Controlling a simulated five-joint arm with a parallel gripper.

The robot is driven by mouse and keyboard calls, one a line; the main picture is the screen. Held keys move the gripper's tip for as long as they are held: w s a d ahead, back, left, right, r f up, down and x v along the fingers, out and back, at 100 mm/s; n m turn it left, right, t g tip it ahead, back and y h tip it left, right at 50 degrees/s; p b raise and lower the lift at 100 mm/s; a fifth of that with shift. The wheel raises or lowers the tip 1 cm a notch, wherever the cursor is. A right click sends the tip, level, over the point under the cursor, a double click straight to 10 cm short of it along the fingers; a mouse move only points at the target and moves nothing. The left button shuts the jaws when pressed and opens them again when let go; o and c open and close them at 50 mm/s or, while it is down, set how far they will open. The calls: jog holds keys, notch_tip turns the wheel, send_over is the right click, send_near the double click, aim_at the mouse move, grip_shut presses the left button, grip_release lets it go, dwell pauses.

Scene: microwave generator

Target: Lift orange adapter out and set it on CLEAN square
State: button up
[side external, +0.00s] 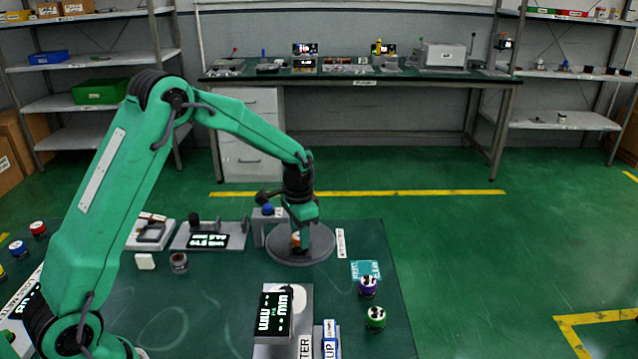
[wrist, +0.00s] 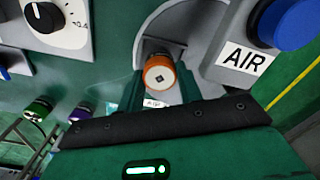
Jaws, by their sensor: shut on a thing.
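The orange adapter (wrist: 160,77), with a pale round end and a small dark square in it, is between the fingers of my gripper (wrist: 160,84) in the wrist view. My gripper (side external: 300,240) is shut on it. In the side view the orange adapter (side external: 296,240) shows partly beside the jaws, above a grey round base (side external: 290,258). I cannot tell whether it touches that base. The CLEAN square (side external: 362,266) is a light teal patch with lettering, to the right of the base on the bench. The fingers and gripper body hide part of the adapter.
A purple adapter (side external: 367,288) stands at the CLEAN square's front edge, and a green one (side external: 376,318) is nearer. A grey block with a blue button (side external: 267,210) adjoins the round base. A display box (side external: 272,312) stands in front. A white label strip (side external: 341,243) lies right.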

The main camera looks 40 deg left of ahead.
jog(key=shift+r, duration=0.45)
jog(key=r, duration=0.1)
jog(key=d+r, duration=0.1)
jog(key=r, duration=0.1)
jog(key=shift+s+r, duration=0.1)
jog(key=shift+s, duration=0.05)
jog(key=s+d+r, duration=0.4)
jog(key=d+r, duration=0.2)
jog(key=d, duration=0.3)
jog(key=shift+s+d+r, duration=0.15)
jog(key=shift+s+d, duration=0.15)
jog(key=shift+w+d, duration=0.1)
jog(key=w+d+f, duration=0.1)
jog(key=w+d, duration=0.1)
jog(key=d, duration=0.5)
jog(key=w+d, duration=0.3)
jog(key=d, duration=0.3)
jog(key=w+a+f, duration=0.2)
jog(key=a, duration=0.1)
jog(key=w+a+f, duration=0.5)
jog(key=shift+w+a+f, duration=0.2)
jog(key=shift+a, duration=0.2)
jog(key=shift+f, duration=2)
jog(key=shift+f, duration=0.15)
